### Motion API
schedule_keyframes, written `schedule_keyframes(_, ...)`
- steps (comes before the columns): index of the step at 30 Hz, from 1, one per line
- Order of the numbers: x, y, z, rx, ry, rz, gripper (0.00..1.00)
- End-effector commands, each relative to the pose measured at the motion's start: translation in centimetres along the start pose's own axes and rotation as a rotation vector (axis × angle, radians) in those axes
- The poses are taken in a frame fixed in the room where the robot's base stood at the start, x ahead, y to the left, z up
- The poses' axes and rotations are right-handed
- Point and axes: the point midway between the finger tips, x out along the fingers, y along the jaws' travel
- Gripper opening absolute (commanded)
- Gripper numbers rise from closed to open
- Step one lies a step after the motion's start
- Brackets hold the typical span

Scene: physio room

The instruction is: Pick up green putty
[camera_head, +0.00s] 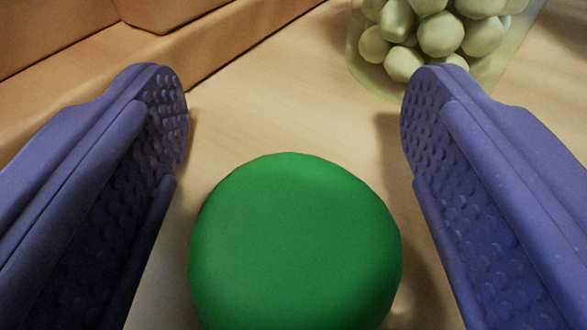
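The green putty (295,245) is a smooth, rounded, bright green lump on the pale wooden surface, at the bottom centre of the view. My gripper (294,110) is open, with one blue, dimpled finger at the left and one at the right. The putty lies between the two fingers. The lower edge of the putty is cut off by the frame.
A clear container (480,75) with several pale green balls stands at the upper right, just beyond the right fingertip. An orange-brown stepped block or box (110,45) runs along the upper left. The wooden surface (285,100) between them is clear.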

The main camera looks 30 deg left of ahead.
Motion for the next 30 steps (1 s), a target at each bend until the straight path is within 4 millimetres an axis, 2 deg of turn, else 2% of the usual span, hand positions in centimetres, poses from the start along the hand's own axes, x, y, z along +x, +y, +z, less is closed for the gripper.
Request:
schedule_keyframes(1,0.0,0.0,0.0,0.0,0.0,0.0,0.58)
schedule_keyframes(6,0.0,0.0,0.0,0.0,0.0,0.0,0.2)
schedule_keyframes(16,-0.1,0.0,-0.4,-0.001,0.0,0.0,0.2)
schedule_keyframes(20,-0.3,0.0,-1.7,-0.001,0.001,0.0,0.2)
schedule_keyframes(24,-0.6,0.0,-3.8,-0.002,0.001,-0.001,0.2)
schedule_keyframes(30,-4.5,2.0,-3.5,-0.001,-0.002,0.005,0.2)
